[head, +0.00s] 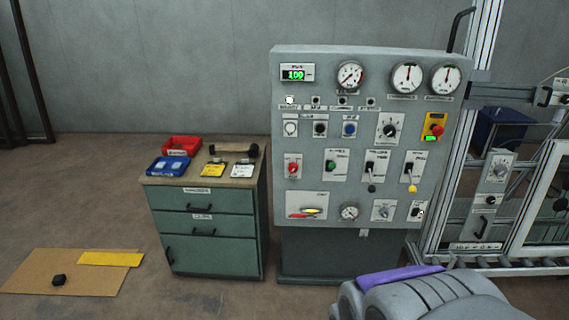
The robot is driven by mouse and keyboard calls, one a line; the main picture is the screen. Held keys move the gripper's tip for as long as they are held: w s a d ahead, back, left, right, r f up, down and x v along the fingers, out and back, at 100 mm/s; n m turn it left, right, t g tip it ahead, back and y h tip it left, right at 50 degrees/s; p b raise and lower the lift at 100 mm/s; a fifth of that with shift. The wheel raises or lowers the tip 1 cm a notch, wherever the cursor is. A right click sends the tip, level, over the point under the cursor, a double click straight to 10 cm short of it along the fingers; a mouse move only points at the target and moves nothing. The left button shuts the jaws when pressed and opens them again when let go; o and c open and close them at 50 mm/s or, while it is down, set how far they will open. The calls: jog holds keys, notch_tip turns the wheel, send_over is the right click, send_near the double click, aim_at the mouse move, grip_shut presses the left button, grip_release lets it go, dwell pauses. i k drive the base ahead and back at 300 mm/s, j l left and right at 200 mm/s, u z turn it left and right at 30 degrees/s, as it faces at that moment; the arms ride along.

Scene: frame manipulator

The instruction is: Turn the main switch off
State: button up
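A grey control panel (378,90) stands against the wall, facing me. A red rotary knob on a yellow plate (434,126) sits at its upper right, with a small lit green window below it. It looks like a main switch, but its label is too small to read and I cannot tell its exact position. A green display (296,75) at the upper left is lit. My gripper (420,294) appears as a grey rounded shape with a purple strip at the bottom edge, below and in front of the panel. Its fingers cannot be made out, and it is apart from the panel.
A green drawer cabinet (204,232) stands left of the panel with a red bin (181,145) and a blue bin (167,166) on top. A metal frame (470,150) with rollers is close on the right. A cardboard sheet (55,262) lies on the floor, lower left.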

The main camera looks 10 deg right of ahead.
aim_at(293, 167)
jog(key=i+j, duration=0.2)
jog(key=i, duration=0.3)
jog(key=i+j+u, duration=0.1)
jog(key=i, duration=0.4)
jog(key=j, duration=0.1)
